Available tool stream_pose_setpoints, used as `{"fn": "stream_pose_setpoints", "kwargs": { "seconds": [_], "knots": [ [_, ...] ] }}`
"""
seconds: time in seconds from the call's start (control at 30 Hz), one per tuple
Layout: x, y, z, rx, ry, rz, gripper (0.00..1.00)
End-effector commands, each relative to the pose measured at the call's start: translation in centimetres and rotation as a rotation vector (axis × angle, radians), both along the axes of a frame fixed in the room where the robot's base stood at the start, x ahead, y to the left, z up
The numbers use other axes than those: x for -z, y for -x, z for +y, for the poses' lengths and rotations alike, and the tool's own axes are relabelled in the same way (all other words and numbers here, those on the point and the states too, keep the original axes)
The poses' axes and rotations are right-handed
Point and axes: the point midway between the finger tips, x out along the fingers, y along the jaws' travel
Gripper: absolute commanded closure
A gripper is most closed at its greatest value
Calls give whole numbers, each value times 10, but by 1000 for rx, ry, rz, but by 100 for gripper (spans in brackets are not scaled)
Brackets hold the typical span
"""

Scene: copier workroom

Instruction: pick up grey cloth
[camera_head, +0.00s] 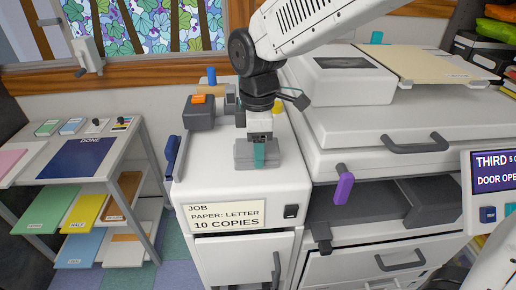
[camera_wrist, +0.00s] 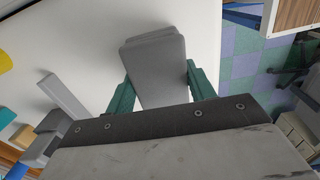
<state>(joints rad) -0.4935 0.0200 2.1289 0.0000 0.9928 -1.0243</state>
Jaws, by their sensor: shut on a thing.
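The grey cloth (camera_wrist: 156,66) is a thick, folded pad between my gripper's two green fingers in the wrist view. In the head view the cloth (camera_head: 243,152) is at the top of the white cabinet, with a green finger in front of it. My gripper (camera_head: 259,152) points down and is shut on the cloth. I cannot tell whether the cloth touches the cabinet top or is just above it.
A grey box with an orange top (camera_head: 199,112) and a yellow object (camera_head: 278,107) stand behind on the white cabinet (camera_head: 215,170). A blue handle (camera_head: 172,158) is at its left edge. The copier (camera_head: 350,125) stands right; a paper shelf (camera_head: 125,150) stands left.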

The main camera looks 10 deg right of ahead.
Motion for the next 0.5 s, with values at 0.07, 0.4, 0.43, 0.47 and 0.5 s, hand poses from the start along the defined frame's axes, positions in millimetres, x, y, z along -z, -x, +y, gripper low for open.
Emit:
{"fn": "stream_pose_setpoints", "kwargs": {
  "seconds": [0.07, 0.4, 0.43, 0.47, 0.5],
  "knots": [
    [-4, 0, 0, 0, -1, -2, 68],
    [-36, 13, -8, 0, -1, -1, 68],
    [-37, 19, -11, 0, -1, -2, 68],
    [-37, 25, -15, 0, -1, -2, 68],
    [-38, 33, -20, 0, -1, -2, 68]
  ]
}}
